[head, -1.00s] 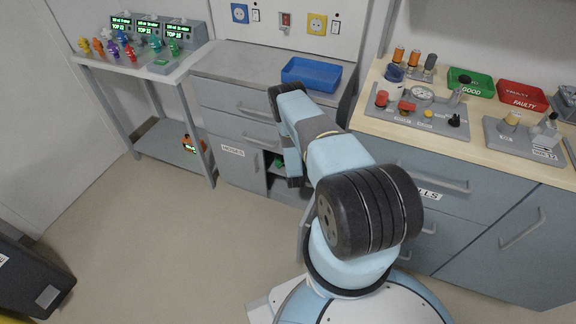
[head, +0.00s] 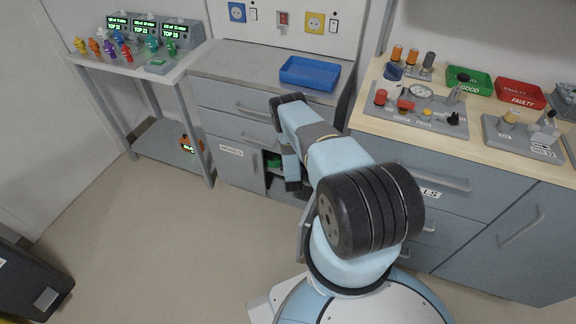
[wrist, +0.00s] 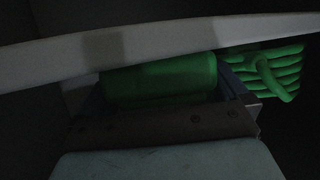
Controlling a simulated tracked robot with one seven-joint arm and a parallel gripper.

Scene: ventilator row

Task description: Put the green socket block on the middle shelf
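A smooth green piece (wrist: 160,78) with rounded edges sits between the fingers of my gripper (wrist: 165,92) in the dark wrist view. It may be the socket block, but no sockets show. The fingers are apart on either side of it; whether they press on it is unclear. A pale board edge (wrist: 150,45) crosses in front of its top. In the head view, my wrist is at the open part of the low HOSES cabinet (head: 225,165), its fingertips hidden. Something green (head: 273,160) shows in that opening. I cannot tell which shelf is the middle one.
A green coiled hose (wrist: 265,68) lies right of the gripper in the wrist view. A blue tray (head: 310,73) stands on the counter above. The left bench (head: 150,70) holds several coloured pieces. The right counter holds a green bin (head: 468,82) and a red bin (head: 520,94).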

